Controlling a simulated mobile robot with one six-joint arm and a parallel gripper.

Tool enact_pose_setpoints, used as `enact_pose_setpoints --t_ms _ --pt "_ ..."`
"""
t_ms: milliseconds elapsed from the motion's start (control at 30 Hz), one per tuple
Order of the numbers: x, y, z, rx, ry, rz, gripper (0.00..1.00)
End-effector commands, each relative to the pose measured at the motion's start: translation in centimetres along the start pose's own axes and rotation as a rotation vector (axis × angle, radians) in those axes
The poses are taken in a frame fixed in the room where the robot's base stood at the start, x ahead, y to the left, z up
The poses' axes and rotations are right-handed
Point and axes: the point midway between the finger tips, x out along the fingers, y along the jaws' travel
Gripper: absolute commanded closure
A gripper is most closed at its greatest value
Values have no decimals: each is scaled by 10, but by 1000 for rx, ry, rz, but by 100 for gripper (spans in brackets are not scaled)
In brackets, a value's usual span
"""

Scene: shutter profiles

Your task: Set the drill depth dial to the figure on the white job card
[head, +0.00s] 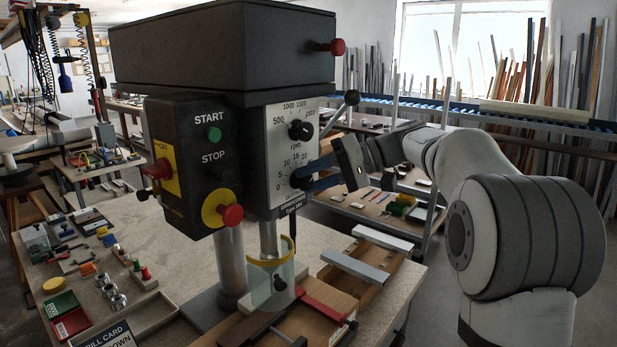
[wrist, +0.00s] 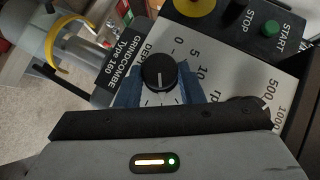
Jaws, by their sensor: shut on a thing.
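The depth dial (wrist: 158,72) is a round black knob on the drill's light scale plate. In the wrist view its scale shows 0, 5 and 10, and DEPTH lettering is partly covered. A pale line shows on the knob, but I cannot read its setting surely. My gripper (wrist: 157,88) is shut on this knob, with a blue finger on either side. A dark sign reading DRILL CARD (head: 108,335) is cut off at the bottom edge. I see no readable figure on a white card.
The rpm knob (head: 301,130) sits just above the depth dial. A red stop button (head: 230,215) and green start button (head: 214,134) are left of it. A black-knobbed lever (head: 351,98) sticks out near my wrist. Loose parts cover the bench at left.

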Motion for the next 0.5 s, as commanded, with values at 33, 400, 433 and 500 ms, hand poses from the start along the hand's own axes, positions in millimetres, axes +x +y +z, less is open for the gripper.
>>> enact_pose_setpoints --t_ms 33,400,433,500 --pt "0 2 1 6 -2 0 88" --pt "0 3 1 8 -2 -1 88" --pt "0 3 1 8 -2 -1 63" --pt "0 3 1 8 -2 -2 58"
